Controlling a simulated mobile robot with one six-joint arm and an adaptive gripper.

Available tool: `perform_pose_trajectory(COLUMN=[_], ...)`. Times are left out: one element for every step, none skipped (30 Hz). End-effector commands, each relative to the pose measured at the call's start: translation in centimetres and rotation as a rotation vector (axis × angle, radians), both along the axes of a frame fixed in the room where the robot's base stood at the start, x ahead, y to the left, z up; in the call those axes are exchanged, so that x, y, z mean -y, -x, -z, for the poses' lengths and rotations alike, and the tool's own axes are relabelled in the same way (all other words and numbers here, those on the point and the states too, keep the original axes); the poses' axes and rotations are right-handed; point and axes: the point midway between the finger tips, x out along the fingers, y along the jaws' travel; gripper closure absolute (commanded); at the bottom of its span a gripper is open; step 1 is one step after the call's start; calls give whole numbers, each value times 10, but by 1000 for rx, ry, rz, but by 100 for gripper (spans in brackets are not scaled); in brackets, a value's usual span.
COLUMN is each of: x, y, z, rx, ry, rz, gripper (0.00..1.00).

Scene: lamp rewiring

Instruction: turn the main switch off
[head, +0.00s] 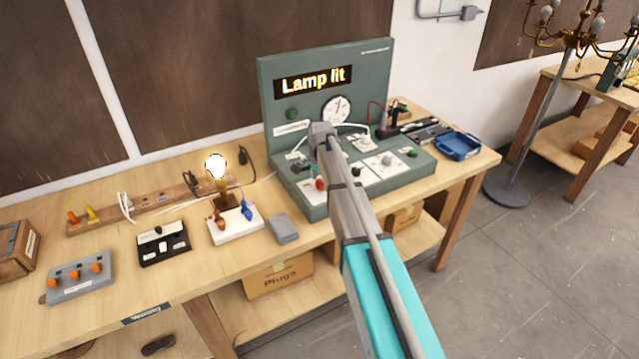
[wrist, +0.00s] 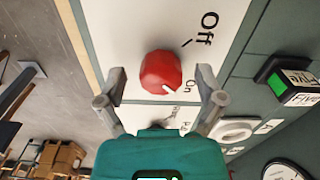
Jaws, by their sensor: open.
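The main switch is a red round knob (wrist: 161,70) on a white plate with "Off" and "On" labels, in the wrist view. Its white pointer mark is at the lower right, toward "On". In the head view the red knob (head: 320,184) shows on the green console (head: 322,72), just left of my arm. My gripper (wrist: 162,76) is open, with one finger on each side of the knob; I cannot tell whether they touch it. My arm hides most of the gripper in the head view. The console display (head: 313,80) reads "Lamp lit", and the bulb (head: 215,165) glows.
A black-and-green block (wrist: 290,80) stands right of the knob in the wrist view. A blue tray (head: 458,146) lies at the bench's right end. A grey block (head: 283,229) and a white terminal board (head: 236,226) lie left of the console.

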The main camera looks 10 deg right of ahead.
Motion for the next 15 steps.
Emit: perform_pose_trajectory(x=[0, 0, 0, 0, 0, 0, 0, 0, 0, 0, 0, 0, 0, 0, 0], y=[0, 0, 0, 0, 0, 0, 0, 0, 0, 0, 0, 0, 0, 0, 0], z=[0, 0, 0, 0, 0, 0, 0, 0, 0, 0, 0, 0, 0, 0, 0], rx=[0, 0, 0, 0, 0, 0, 0, 0, 0, 0, 0, 0, 0, -1, -1], ry=[0, 0, 0, 0, 0, 0, 0, 0, 0, 0, 0, 0, 0, 0, 0], rz=[0, 0, 0, 0, 0, 0, 0, 0, 0, 0, 0, 0, 0, 0, 0], gripper=[13, 13, 18, 24, 30, 37, 43, 48, 56, 61, 67, 74, 80, 85, 93])
